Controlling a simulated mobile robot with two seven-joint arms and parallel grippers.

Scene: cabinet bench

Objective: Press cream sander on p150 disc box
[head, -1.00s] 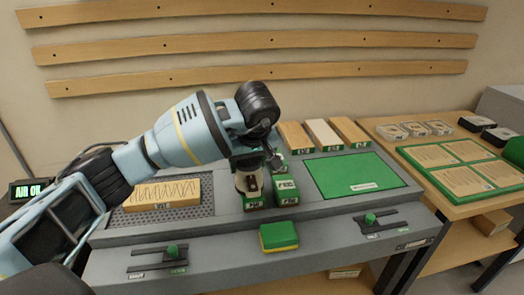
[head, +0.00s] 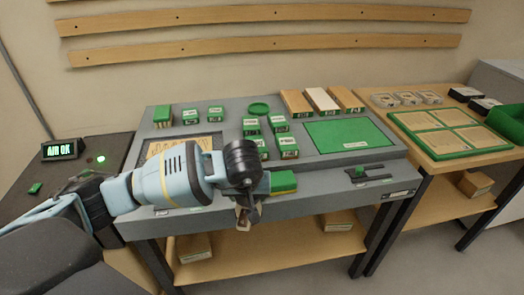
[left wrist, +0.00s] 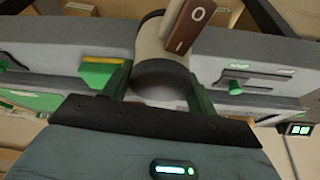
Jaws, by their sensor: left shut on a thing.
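My left gripper (head: 246,200) is shut on the cream sander (head: 243,218), at the front edge of the grey bench. In the left wrist view the sander (left wrist: 158,48) sits between the two green fingers, with a brown switch marked I and O on its side. Several green-and-white disc boxes (head: 279,123) stand in a cluster mid-bench, behind and apart from the sander. Their labels are too small to read, so I cannot tell which is p150. My right gripper is not in view.
A green and yellow block (head: 284,182) lies on the bench front, just right of my left gripper. A green mat (head: 345,133) lies right of the boxes. Wood blocks (head: 322,99) stand behind it. A lit AIR OK display (head: 60,149) stands at left.

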